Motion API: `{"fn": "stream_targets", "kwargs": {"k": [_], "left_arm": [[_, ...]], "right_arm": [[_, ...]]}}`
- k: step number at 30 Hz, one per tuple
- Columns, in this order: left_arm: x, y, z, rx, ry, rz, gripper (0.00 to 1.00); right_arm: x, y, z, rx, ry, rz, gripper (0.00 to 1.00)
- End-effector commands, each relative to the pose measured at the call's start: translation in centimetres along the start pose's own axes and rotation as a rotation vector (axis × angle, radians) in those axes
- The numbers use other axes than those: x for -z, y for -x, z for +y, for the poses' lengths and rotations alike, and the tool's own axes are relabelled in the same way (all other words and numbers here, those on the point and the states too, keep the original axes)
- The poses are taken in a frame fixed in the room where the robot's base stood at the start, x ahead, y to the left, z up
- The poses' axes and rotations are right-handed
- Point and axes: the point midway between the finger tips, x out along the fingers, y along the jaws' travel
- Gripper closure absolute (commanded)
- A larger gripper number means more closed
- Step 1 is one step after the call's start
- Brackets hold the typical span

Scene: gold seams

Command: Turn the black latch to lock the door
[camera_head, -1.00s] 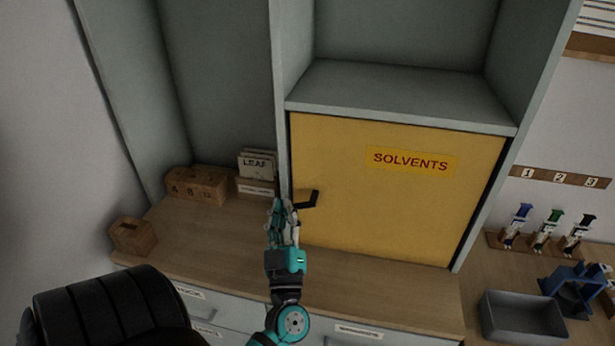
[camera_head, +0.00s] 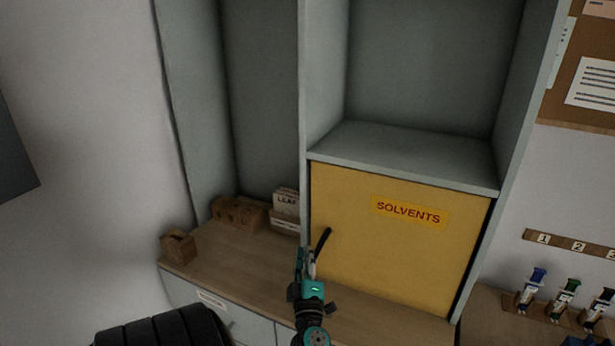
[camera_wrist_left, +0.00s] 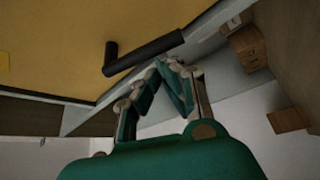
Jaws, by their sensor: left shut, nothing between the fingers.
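The black latch (camera_head: 322,240) is on the left side of the yellow SOLVENTS door (camera_head: 395,255). Its bar slants steeply, with the lower end towards the left. The door sits closed in the grey cabinet. My left gripper (camera_head: 306,256) is just below and left of the latch, shut and empty. In the left wrist view, the latch (camera_wrist_left: 145,53) is an L-shaped bar just beyond the fingertips of my left gripper (camera_wrist_left: 162,68). Whether the fingertips touch the bar, I cannot tell. My right gripper is not in view.
The wooden counter (camera_head: 240,265) runs below the door. Wooden blocks (camera_head: 238,213), a LEAF card holder (camera_head: 286,208) and a small wooden box (camera_head: 178,246) stand at left. A grey cabinet wall (camera_head: 306,110) borders the door's left side.

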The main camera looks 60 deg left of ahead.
Motion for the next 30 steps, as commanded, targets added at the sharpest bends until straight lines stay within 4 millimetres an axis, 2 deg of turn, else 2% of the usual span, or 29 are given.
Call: {"fn": "stream_targets", "kwargs": {"k": [6, 30], "left_arm": [[-0.6, 0.3, 0.0, 0.0, 0.0, -0.001, 1.0], [-0.9, 0.5, 0.0, -0.001, -0.001, -0.001, 1.0]], "right_arm": [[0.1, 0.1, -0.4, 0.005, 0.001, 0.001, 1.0], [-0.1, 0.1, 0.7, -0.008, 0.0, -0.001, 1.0]]}}
